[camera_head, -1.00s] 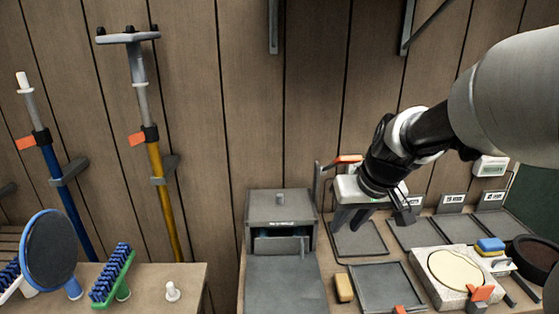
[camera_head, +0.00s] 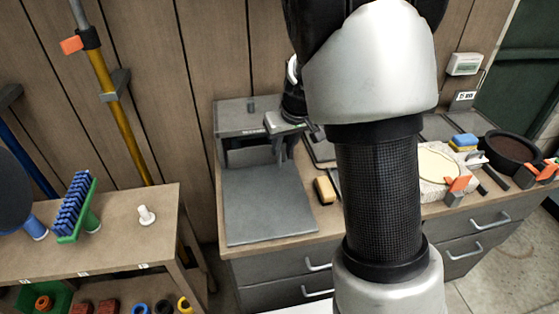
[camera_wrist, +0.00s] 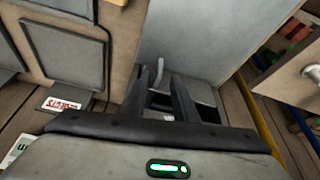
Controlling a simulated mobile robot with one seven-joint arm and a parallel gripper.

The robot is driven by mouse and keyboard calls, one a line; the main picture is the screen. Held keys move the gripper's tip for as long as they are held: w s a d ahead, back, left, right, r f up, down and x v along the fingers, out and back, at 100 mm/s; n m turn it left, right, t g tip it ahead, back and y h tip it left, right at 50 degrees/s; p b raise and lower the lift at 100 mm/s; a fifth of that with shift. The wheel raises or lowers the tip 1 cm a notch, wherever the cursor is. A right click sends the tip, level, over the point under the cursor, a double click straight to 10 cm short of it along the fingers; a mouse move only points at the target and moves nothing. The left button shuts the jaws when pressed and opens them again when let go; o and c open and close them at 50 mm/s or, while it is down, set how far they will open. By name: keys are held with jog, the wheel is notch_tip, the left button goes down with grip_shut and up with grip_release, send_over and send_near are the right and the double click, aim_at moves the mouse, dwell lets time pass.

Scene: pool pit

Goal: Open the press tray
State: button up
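The press (camera_head: 238,115) is a grey box at the back left of the counter, with a dark front opening (camera_head: 250,152) and a flat grey plate (camera_head: 270,208) in front of it. My gripper (camera_head: 278,157) is at the right side of the opening. My arm crosses the middle of the head view. In the wrist view, my gripper's two dark fingers (camera_wrist: 160,78) are apart and point towards the press. A light grey bar (camera_wrist: 161,66) shows near their tips. The plate (camera_wrist: 210,40) lies beyond. I cannot tell whether the fingers touch the bar. The opening's inside is mostly hidden.
A yellow sponge (camera_head: 325,190) lies right of the plate. A pale block with a round disc (camera_head: 437,165), a blue-yellow sponge (camera_head: 463,142) and a dark round pan (camera_head: 508,148) stand farther right. A side table (camera_head: 120,225) with a brush (camera_head: 74,208) stands at left, across a gap.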

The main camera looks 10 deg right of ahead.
aim_at(280, 156)
jog(key=b+x, duration=0.1)
jog(key=x, duration=0.5)
jog(key=shift+w+f, duration=0.2)
jog(key=shift+f, duration=0.2)
grip_shut()
jog(key=shift+a, duration=0.1)
dwell(0.9)
